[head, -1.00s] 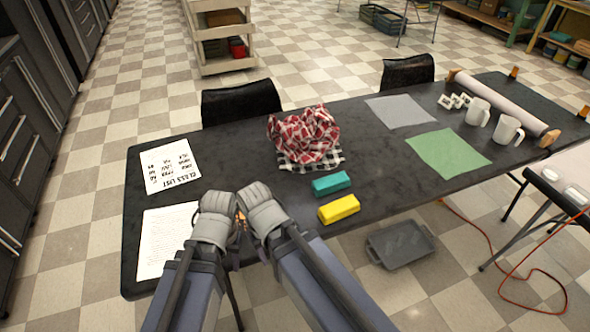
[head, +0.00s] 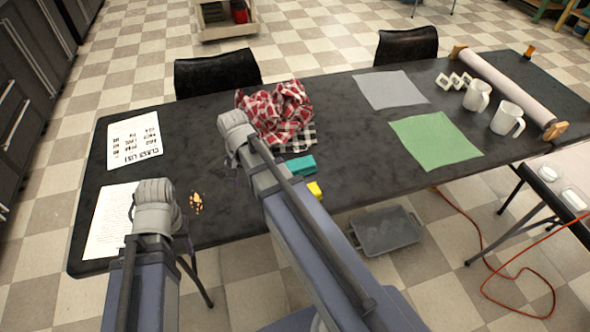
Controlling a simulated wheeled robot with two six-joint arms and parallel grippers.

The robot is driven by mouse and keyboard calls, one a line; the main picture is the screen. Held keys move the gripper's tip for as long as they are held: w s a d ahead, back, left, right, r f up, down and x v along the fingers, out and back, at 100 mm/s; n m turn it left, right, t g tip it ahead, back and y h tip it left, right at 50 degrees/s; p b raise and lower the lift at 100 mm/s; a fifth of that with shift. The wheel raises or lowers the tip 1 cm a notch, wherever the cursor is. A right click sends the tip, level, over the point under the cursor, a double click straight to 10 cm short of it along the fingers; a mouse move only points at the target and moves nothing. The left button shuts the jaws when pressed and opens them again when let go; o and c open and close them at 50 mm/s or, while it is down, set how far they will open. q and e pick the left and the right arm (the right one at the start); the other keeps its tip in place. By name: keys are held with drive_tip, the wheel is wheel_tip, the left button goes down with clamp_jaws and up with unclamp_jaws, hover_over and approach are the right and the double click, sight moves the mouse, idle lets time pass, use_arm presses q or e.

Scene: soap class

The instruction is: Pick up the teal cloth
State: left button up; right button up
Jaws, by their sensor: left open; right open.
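A teal, block-shaped item (head: 301,166), possibly the cloth folded up, lies on the dark table just right of my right forearm, which hides part of it. A flat green cloth (head: 436,139) lies spread out further right. My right gripper (head: 232,130) is over the table, left of the teal item and close to the crumpled red-and-white cloth (head: 275,112). My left gripper (head: 157,200) is over the table's near left part, by a paper sheet. Both grippers are open; I see nothing held in them.
A small orange-patterned thing (head: 196,203) lies between my grippers. A grey cloth (head: 390,89) lies flat.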

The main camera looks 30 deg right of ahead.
sight(291, 166)
drive_tip(key=w+d+m, duration=0.2)
drive_tip(key=d+m, duration=0.1)
drive_tip(key=d, duration=0.2)
drive_tip(key=w+d+f+m+b, duration=0.1)
drive_tip(key=d+m, duration=0.3)
drive_tip(key=d, duration=0.2)
drive_tip(key=w+d+m, duration=0.2)
drive_tip(key=d+m, duration=0.2)
drive_tip(key=d, duration=0.1)
drive_tip(key=shift+w+d+f+y, duration=0.3)
drive_tip(key=shift+d+f, duration=0.1)
drive_tip(key=shift+d+m, duration=0.4)
drive_tip(key=shift+d, duration=0.05)
drive_tip(key=f+b, duration=0.8)
drive_tip(key=shift+a, duration=0.25)
drive_tip(key=shift+r, duration=0.1)
drive_tip(key=c, duration=1.3)
